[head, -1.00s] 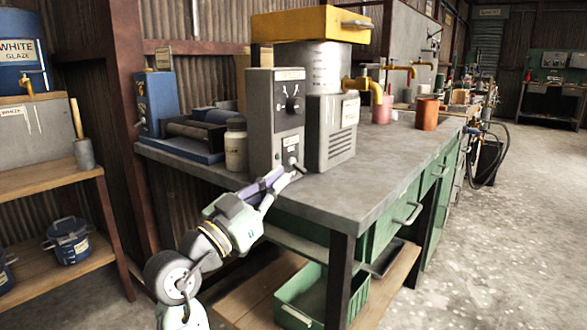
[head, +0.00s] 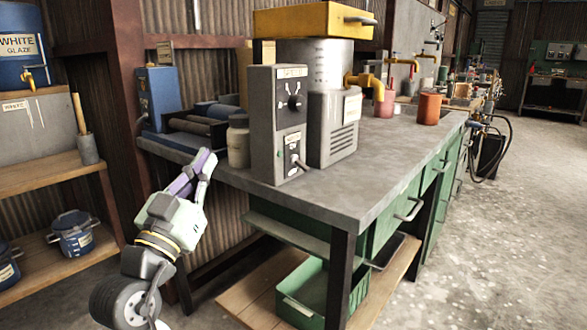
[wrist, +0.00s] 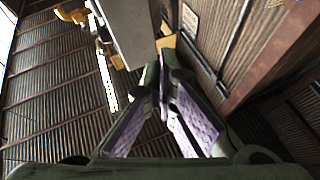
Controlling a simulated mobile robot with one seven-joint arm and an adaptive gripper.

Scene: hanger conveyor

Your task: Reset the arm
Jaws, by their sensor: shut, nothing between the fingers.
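My gripper (head: 208,158) is at the left front of the workbench in the head view, with its fingers pointing up and to the right near the bench's left front edge. It is shut and empty. In the wrist view, the fingers (wrist: 162,85) meet at their tips, with purple pads on their inner sides. My gripper is apart from the grey control box (head: 277,125), which stands on the bench to its right.
The grey-topped workbench (head: 345,195) carries a white jar (head: 239,146), a mixer with a yellow lid (head: 313,20) and an orange cup (head: 429,108). A green bin (head: 305,296) sits below. A wooden shelf (head: 50,176) stands left. The floor at right is clear.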

